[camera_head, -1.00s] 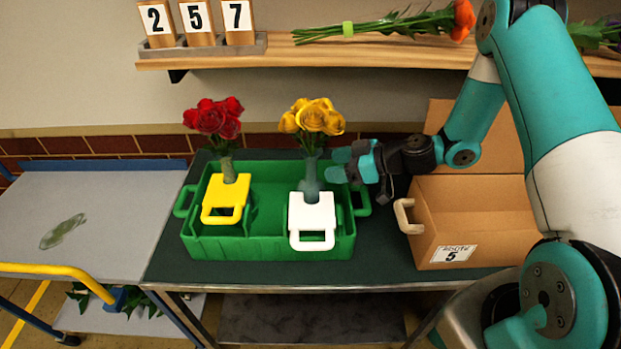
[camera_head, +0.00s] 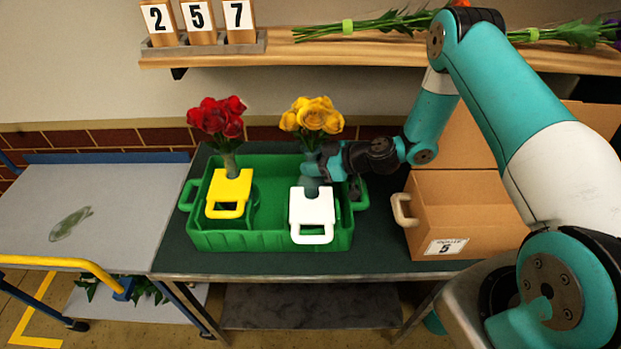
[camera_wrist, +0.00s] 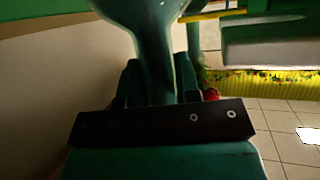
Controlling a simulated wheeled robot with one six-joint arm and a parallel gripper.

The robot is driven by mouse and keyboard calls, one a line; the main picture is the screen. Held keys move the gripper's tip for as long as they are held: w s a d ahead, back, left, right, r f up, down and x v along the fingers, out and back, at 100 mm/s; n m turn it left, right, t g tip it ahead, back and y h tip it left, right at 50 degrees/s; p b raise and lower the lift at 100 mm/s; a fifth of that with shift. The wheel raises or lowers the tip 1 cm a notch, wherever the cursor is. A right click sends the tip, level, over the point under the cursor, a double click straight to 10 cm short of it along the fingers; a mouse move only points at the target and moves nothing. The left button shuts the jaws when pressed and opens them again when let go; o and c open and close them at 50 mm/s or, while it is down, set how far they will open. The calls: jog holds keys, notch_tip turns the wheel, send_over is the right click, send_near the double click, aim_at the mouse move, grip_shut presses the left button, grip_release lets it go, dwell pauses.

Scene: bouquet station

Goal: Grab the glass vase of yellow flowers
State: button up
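The glass vase (camera_head: 311,187) with yellow flowers (camera_head: 313,116) stands upright at the right end of the green crate (camera_head: 270,240), behind a white-handled piece (camera_head: 312,208). My gripper (camera_head: 313,168) reaches in from the right at the vase's neck, below the blooms, and partly hides it. In the wrist view, the greenish glass of the vase (camera_wrist: 152,30) rises between the two fingers of my gripper (camera_wrist: 158,75). The fingers stand apart on both sides of it. Whether they press on the glass is too dark to tell.
A vase of red roses (camera_head: 217,118) stands at the crate's left, behind a yellow-handled piece (camera_head: 229,190). A cardboard box (camera_head: 470,210) is right of the crate. A shelf (camera_head: 340,55) with flowers runs above. A grey cart (camera_head: 100,205) stands left.

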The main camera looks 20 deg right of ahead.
grip_shut()
jog(key=shift+r, duration=0.1)
